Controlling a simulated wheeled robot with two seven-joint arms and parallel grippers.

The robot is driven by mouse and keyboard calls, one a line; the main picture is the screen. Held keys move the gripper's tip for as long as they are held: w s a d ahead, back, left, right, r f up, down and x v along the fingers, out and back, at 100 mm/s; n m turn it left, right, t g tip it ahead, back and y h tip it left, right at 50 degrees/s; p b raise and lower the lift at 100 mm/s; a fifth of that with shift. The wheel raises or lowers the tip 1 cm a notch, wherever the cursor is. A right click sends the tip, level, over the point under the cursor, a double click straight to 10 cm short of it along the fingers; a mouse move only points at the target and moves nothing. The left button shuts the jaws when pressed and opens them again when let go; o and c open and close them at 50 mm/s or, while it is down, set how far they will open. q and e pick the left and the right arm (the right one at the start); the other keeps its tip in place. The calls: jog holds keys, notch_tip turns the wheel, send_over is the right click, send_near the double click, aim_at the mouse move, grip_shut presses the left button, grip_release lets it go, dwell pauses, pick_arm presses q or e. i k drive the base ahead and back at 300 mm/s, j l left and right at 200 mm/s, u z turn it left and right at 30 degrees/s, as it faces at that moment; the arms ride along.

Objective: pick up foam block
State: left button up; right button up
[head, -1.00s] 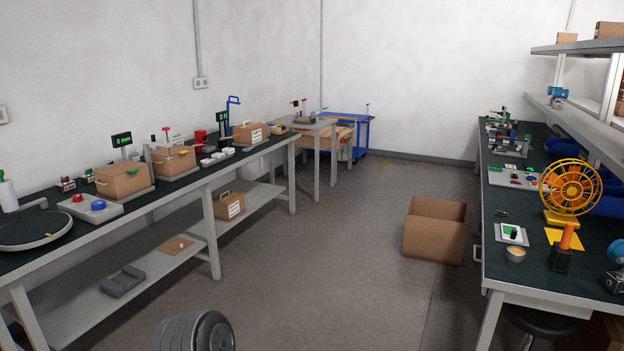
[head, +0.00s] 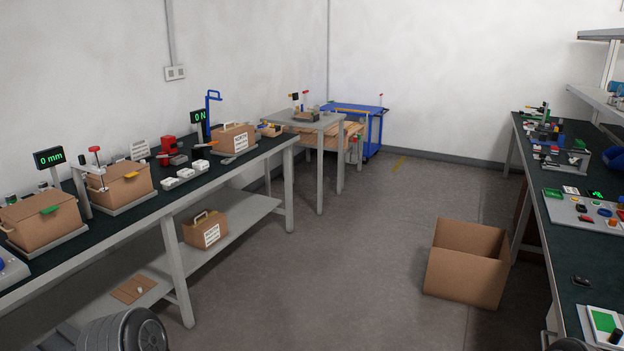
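I cannot pick out a foam block for certain in the head view. Small white blocks (head: 184,176) lie on the left bench (head: 135,212), but I cannot tell what they are made of. A small pale piece lies on a brown board (head: 132,289) on the bench's lower shelf. Neither gripper is in view. A grey ribbed part of my own arm shows at the bottom left, and a dark part at the bottom right edge is too small to tell.
Brown boxes in fixtures (head: 123,186) stand along the left bench. A labelled box (head: 204,230) is on its lower shelf. An open cardboard box (head: 466,264) stands on the floor before the right bench (head: 583,255). A blue cart (head: 372,128) is at the back. The middle floor is clear.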

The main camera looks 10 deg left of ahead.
aim_at(186, 173)
jog(key=i, duration=2.55)
jog(key=i+l+u, duration=0.1)
jog(key=i+u, duration=0.3)
jog(key=i, duration=0.15)
jog(key=i+l+u, duration=0.3)
jog(key=i+u, duration=0.15)
jog(key=i+l+u, duration=0.85)
jog(key=l, duration=0.35)
jog(key=i+j, duration=0.05)
jog(key=i, duration=0.05)
